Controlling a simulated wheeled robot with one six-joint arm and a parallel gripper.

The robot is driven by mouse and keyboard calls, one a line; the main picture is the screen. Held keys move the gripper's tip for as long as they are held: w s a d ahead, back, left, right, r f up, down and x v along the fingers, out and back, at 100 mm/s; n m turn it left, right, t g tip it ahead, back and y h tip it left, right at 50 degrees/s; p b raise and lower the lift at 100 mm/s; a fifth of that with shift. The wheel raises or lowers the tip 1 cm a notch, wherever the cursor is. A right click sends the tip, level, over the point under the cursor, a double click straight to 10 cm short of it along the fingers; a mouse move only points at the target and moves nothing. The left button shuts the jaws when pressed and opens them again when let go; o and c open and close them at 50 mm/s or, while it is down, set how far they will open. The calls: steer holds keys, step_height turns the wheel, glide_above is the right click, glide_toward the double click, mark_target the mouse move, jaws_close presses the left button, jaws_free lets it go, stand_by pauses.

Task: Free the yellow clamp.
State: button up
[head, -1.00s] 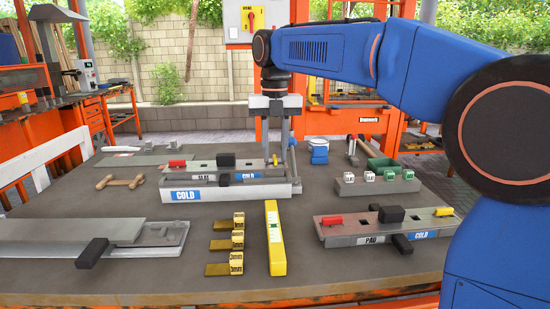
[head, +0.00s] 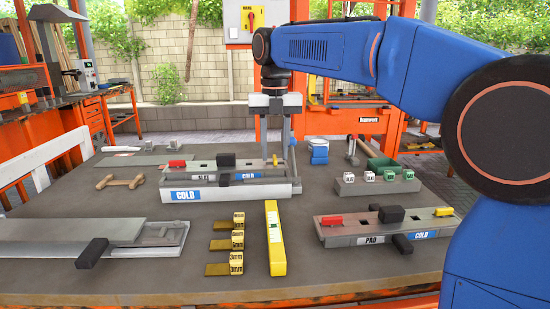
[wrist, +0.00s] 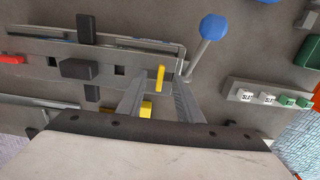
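The yellow clamp (head: 275,160) is a small upright piece at the right end of the rear fixture (head: 205,167). In the wrist view the yellow clamp (wrist: 160,77) shows as a short bar between my fingertips. My gripper (head: 280,156) points down over that end of the fixture. In the wrist view my gripper (wrist: 159,87) is open, its fingers on either side of the clamp with gaps showing. A second yellow piece (wrist: 146,109) shows lower between the fingers. The fixture also carries a red clamp (head: 177,163) and a black block (head: 226,159).
A second fixture (head: 370,229) with red and yellow clamps stands front right. A yellow level (head: 275,236) and several yellow gauges (head: 230,244) lie in front. A blue-topped post (wrist: 214,26) stands close right of my fingers. A block rack (head: 377,187) is farther right.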

steer(key=shift+r, duration=3.2)
steer(key=shift+s, duration=0.1)
